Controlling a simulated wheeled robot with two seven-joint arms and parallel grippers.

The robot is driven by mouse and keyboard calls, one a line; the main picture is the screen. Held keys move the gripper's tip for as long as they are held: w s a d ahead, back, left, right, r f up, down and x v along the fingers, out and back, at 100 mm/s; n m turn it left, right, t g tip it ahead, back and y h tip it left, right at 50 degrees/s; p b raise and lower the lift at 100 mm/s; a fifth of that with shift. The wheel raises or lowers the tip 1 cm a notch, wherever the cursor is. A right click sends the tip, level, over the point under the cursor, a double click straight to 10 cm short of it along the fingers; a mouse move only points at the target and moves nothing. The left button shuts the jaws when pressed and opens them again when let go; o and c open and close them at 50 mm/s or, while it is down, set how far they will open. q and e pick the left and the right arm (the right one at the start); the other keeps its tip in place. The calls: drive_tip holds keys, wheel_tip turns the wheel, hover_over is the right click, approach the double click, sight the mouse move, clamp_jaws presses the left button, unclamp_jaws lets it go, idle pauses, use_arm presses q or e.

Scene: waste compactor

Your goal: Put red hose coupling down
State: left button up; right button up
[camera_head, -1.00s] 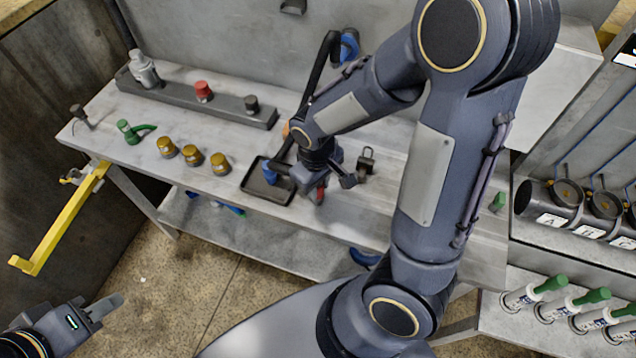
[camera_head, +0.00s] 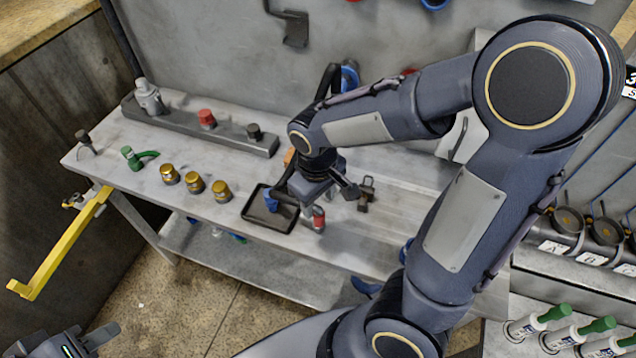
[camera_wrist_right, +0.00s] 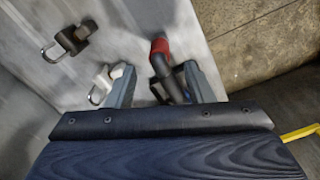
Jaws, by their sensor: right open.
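The red hose coupling (camera_head: 318,214) is at the workbench, just right of the black tray (camera_head: 252,212), below my right gripper (camera_head: 316,198). In the right wrist view its red end (camera_wrist_right: 160,47) and dark body lie between the separated fingers of the right gripper (camera_wrist_right: 160,76). The jaws are open around it, and no clear grip shows. The gripper partly hides the coupling in the head view. I cannot tell exactly how it rests on the surface. My left gripper (camera_head: 88,342) is at the bottom left, away from the bench and partly cut off.
Several brass fittings (camera_head: 194,183) and a green fitting (camera_head: 137,157) stand left of the tray. A dark padlock-like item (camera_head: 366,193) lies close right of the gripper. A grey rack (camera_head: 229,139) runs along the back. A yellow bar (camera_head: 62,245) sticks out at the left.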

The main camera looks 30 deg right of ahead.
wheel_tip(320, 180, up, 5)
drive_tip(key=shift+a+r, duration=0.1)
drive_tip(key=shift+r, duration=0.1)
drive_tip(key=shift+s+r, duration=0.2)
drive_tip(key=shift+r, duration=0.05)
drive_tip(key=s+r+m+t+y, duration=0.4)
drive_tip(key=s+m+t, duration=0.1)
drive_tip(key=s, duration=0.6)
drive_tip(key=shift+a, duration=0.25)
